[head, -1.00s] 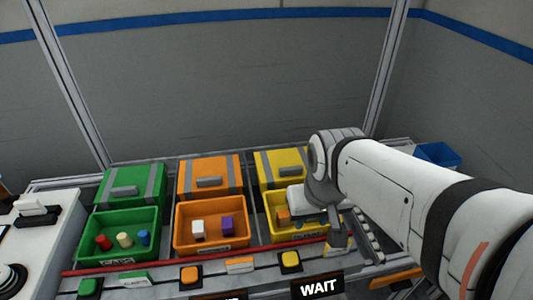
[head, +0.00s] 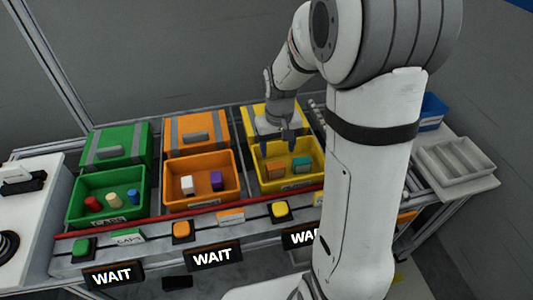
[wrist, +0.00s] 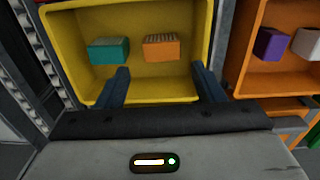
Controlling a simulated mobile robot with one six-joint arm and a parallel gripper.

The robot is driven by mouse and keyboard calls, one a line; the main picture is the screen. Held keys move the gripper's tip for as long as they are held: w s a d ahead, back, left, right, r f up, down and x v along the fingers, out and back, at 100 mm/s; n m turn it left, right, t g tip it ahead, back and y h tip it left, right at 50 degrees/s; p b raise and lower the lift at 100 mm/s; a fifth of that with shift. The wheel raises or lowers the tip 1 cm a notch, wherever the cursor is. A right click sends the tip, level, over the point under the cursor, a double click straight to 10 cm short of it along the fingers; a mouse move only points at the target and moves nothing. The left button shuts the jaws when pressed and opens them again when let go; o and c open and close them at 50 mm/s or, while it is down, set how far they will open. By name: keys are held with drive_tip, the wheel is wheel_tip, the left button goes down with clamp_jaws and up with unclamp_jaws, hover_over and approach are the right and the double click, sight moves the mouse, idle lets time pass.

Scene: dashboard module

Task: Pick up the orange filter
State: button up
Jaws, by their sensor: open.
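The orange filter (head: 276,169) is a small ribbed block lying in the yellow bin (head: 318,150), next to a teal block (head: 302,163). In the wrist view the orange filter (wrist: 161,48) is right of the teal block (wrist: 108,50), with a gap between them. My gripper (head: 279,145) is above the yellow bin, pointing down. In the wrist view my gripper (wrist: 165,80) is open and empty, and the orange filter shows beyond and between its two fingers, apart from them.
An orange bin (head: 168,196) with a white and a purple block stands left of the yellow bin. A green bin (head: 75,213) with several coloured caps is further left. A red rail (head: 160,218) runs along the front. A grey divided tray (head: 455,160) is at the right.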

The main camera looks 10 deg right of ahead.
sight(275, 165)
drive_tip(key=shift+w+f, duration=0.4)
drive_tip(key=shift+f, duration=0.45)
wheel_tip(275, 165, down, 7)
drive_tip(key=shift+s+a+f, duration=0.1)
drive_tip(key=shift+s+f, duration=0.05)
drive_tip(key=shift+f, duration=0.05)
drive_tip(key=c, duration=0.7)
